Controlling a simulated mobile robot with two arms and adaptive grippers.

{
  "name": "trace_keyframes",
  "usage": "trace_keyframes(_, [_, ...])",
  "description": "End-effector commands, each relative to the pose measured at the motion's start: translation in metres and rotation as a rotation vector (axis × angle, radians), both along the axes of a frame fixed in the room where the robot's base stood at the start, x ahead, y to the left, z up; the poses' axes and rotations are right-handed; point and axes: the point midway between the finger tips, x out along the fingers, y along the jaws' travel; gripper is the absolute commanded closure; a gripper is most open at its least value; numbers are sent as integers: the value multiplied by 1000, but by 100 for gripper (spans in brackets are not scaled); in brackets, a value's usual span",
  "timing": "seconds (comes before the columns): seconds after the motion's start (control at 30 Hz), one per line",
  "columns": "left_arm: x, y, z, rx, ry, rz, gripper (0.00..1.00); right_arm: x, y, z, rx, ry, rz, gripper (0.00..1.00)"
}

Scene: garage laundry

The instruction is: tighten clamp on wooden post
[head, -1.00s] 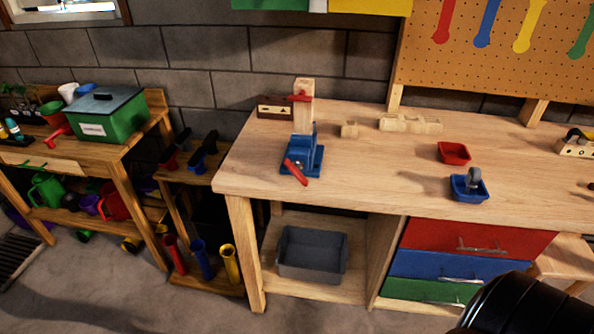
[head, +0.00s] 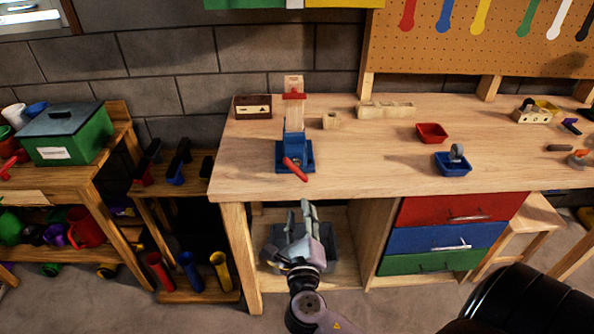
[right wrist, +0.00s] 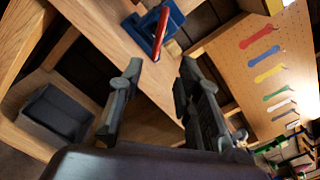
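The wooden post (head: 294,118) stands upright in a blue clamp base (head: 280,158) at the left part of the workbench. A red piece (head: 294,96) sits across the post near its top. A red lever (head: 295,169) sticks out at the front of the blue base. My right gripper (head: 308,212) is in front of the bench, below the clamp and apart from it. In the right wrist view its fingers (right wrist: 158,75) are spread wide with nothing between them. The red lever (right wrist: 161,30) shows beyond the fingertips there. My left gripper is not in view.
The workbench (head: 370,150) also carries a dark wooden box (head: 252,107), a wooden block (head: 331,121), a red tray (head: 432,133) and a blue tray (head: 452,168). A grey bin (head: 333,245) sits on the lower shelf behind my right gripper. The bench front beside the clamp is clear.

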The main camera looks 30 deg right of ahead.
Motion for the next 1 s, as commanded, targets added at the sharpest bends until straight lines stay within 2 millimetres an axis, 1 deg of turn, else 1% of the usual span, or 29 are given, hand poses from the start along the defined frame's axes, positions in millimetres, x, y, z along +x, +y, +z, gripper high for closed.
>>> trace_keyframes(0.03, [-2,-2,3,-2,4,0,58,9,-5,3,-1,-3,-1,68])
trace_keyframes(0.17, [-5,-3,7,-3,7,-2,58,33,-20,3,-1,-3,-1,68])
trace_keyframes(0.4, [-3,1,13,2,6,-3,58,78,-48,2,1,-2,0,68])
trace_keyframes(0.6, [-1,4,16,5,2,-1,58,111,-68,2,3,-2,-1,68])
trace_keyframes(0.7, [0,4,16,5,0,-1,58,122,-75,1,4,-1,-1,68])
trace_keyframes(0.8, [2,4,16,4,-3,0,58,130,-80,0,4,-1,0,68])
trace_keyframes(1.0, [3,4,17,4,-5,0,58,135,-83,0,6,0,1,68])
